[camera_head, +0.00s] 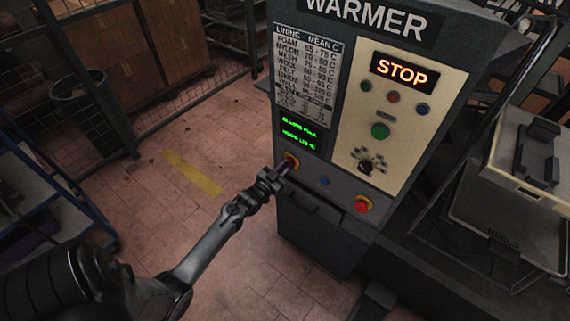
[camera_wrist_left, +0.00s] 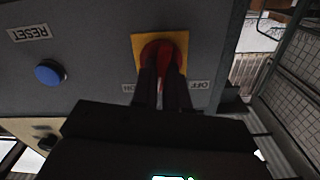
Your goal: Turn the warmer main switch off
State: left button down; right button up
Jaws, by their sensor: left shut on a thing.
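The warmer (camera_head: 345,190) is a dark cabinet with a lit STOP sign and a pale control panel. Its main switch is a red knob on a yellow square plate (camera_head: 291,158), low on the left of the front. In the left wrist view the red main switch (camera_wrist_left: 163,48) sits between ON and OFF labels, partly hidden by my fingers. My left gripper (camera_head: 283,168) is at the switch, shut on the red knob; its fingertips also show in the left wrist view (camera_wrist_left: 162,72). My right gripper is not in view.
A blue RESET button (camera_head: 324,182) and a red button on yellow (camera_head: 362,204) are right of the switch. A green display (camera_head: 299,134) is just above it. A HEELS bin (camera_head: 510,240) stands at the right. The floor at left is open.

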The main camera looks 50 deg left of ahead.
pick_arm(q)
jog(key=shift+n+p, duration=0.55)
jog(key=shift+n, duration=0.65)
jog(key=c, duration=1.1)
grip_release()
jog(key=shift+c, duration=0.2)
jog(key=shift+s, duration=0.45)
jog(key=p+v, duration=0.2)
jog(key=v, duration=0.8)
